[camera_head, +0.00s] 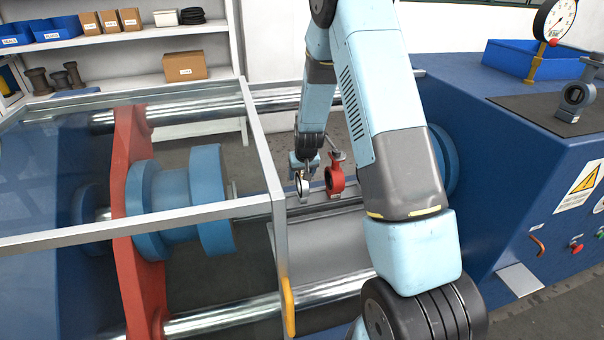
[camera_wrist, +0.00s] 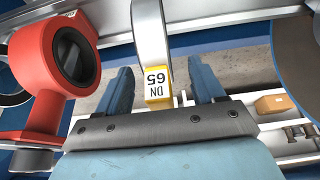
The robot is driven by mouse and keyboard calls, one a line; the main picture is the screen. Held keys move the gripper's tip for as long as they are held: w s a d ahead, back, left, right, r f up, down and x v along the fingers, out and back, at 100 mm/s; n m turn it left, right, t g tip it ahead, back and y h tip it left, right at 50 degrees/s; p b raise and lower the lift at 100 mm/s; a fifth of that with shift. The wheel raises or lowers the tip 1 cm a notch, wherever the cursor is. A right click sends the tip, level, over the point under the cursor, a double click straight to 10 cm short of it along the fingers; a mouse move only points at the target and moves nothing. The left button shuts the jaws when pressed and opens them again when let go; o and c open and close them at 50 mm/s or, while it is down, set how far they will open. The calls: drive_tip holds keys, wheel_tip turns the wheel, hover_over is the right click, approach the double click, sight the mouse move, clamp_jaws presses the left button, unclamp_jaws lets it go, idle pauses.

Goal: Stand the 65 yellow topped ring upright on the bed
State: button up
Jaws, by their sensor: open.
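The pale ring (camera_head: 302,188) appears upright at the bed (camera_head: 345,192), left of the red valve. My gripper (camera_head: 304,166) is above the ring in the head view. In the wrist view, my gripper (camera_wrist: 163,85) is open, with its blue fingers on either side of the yellow top and visible gaps between. The ring's far end, where it meets the bed, is cut off in the wrist view.
The red valve (camera_head: 335,180) stands close to the right of the ring; it also shows in the wrist view (camera_wrist: 45,65). A clear guard with a metal frame (camera_head: 262,150) and a blue flanged pipe piece (camera_head: 180,205) are to the left. A blue cabinet (camera_head: 500,170) is right.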

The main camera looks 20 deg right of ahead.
drive_tip(key=v, duration=1.3)
drive_tip(key=shift+s+r, duration=0.15)
drive_tip(key=shift+r, duration=0.1)
drive_tip(key=s+r, duration=1.5)
drive_tip(key=r, duration=0.3)
drive_tip(key=s+r, duration=0.3)
drive_tip(key=s, duration=0.7)
drive_tip(key=s+r+t, duration=0.1)
drive_tip(key=s+r, duration=0.2)
drive_tip(key=s, duration=0.7)
drive_tip(key=shift+r, duration=0.25)
drive_tip(key=shift+c, duration=0.5)
